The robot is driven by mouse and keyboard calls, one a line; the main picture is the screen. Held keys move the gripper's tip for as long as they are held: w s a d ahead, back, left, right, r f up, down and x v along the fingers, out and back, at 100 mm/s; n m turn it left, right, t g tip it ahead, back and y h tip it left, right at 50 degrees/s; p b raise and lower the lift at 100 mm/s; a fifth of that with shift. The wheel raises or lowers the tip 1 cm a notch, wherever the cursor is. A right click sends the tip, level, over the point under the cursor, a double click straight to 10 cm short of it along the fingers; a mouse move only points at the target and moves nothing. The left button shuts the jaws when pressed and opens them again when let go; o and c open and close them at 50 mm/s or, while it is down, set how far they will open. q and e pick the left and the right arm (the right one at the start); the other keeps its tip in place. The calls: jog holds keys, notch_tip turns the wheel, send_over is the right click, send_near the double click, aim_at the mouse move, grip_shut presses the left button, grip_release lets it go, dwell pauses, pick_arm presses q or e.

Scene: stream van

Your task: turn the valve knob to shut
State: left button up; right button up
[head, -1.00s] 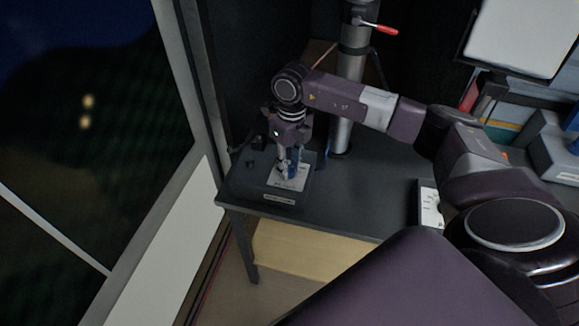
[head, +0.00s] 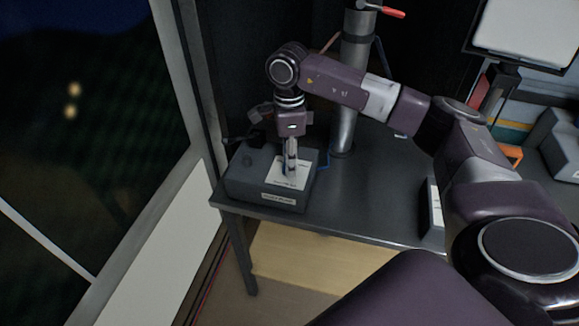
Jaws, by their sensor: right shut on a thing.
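The valve unit is a dark grey box (head: 243,185) with a white label plate (head: 277,178) on top, at the left end of the dark table. My right gripper (head: 291,171) points straight down onto the plate, with its fingers close together. It is shut on the valve knob, which the fingers hide almost fully, so the knob's angle cannot be read. The print on the plate is too small to read. My left gripper is not in view.
A metal pole (head: 349,95) with a red lever (head: 393,13) stands behind the box. Another box with a white face (head: 434,207) sits at the table's front right. The dark table (head: 370,190) between them is clear. A window wall closes off the left.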

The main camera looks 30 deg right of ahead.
jog(key=n+b, duration=0.1)
jog(key=n, duration=0.2)
jog(key=shift+w+b, duration=0.15)
jog(key=shift+b, duration=0.15)
jog(key=shift+r+n+b, duration=0.1)
jog(key=shift+n+b, duration=0.45)
jog(key=shift+n, duration=1.15)
jog(key=o, duration=1.2)
jog(key=shift+c, duration=0.2)
notch_tip(320, 180, up, 12)
jog(key=shift+w, duration=0.2)
